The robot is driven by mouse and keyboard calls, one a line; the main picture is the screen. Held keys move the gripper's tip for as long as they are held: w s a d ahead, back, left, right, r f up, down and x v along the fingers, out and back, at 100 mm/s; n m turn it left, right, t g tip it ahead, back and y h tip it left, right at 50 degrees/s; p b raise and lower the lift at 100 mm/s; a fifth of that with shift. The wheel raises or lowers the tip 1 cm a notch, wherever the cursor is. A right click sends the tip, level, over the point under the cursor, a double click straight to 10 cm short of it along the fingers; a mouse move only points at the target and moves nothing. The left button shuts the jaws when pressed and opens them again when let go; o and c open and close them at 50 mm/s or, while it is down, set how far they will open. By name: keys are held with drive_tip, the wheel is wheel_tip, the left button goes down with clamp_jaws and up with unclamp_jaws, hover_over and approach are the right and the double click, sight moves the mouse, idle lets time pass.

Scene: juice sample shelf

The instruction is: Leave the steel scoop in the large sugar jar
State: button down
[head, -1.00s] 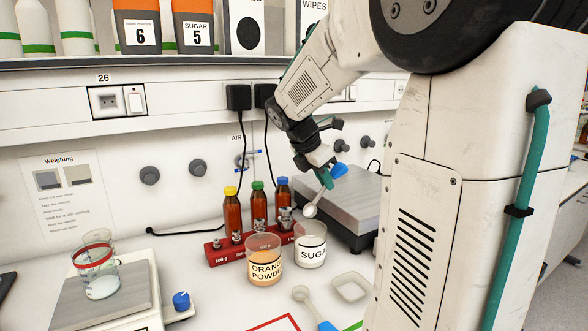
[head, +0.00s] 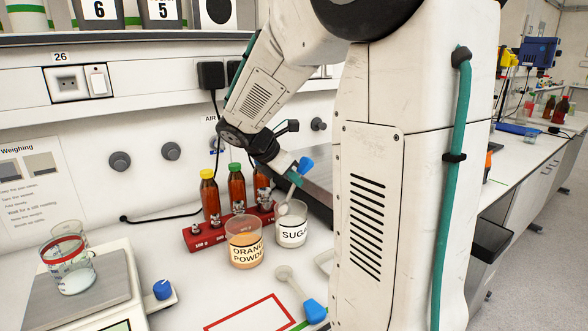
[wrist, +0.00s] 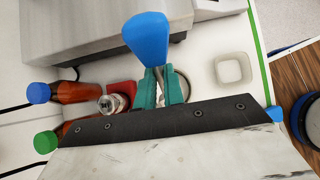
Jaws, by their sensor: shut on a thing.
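My gripper (head: 295,181) is shut on the steel scoop, whose blue handle (head: 306,164) sticks up above the teal fingers. The scoop is tilted, and its bowl (head: 284,209) shows at the mouth of the sugar jar (head: 292,234); I cannot tell how deep it sits or whether it touches. The clear jar holds white sugar and has a SUGAR label. In the wrist view the blue handle (wrist: 146,37) rises between the teal fingers (wrist: 160,88), and the scoop's bowl is hidden.
The orange powder jar (head: 244,245) stands just left of the sugar jar. Behind are amber bottles (head: 237,187) and a red weight rack (head: 200,240). Another blue-handled scoop (head: 291,281) lies in front. A balance with a beaker (head: 70,265) is at left. A small white dish (wrist: 231,70) is nearby.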

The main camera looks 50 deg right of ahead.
sight(288, 196)
drive_tip(key=shift+a+f, duration=0.15)
drive_tip(key=shift+f, duration=3)
drive_tip(key=c, duration=1.4)
unclamp_jaws()
drive_tip(key=shift+c, duration=0.2)
drive_tip(key=v, duration=0.8)
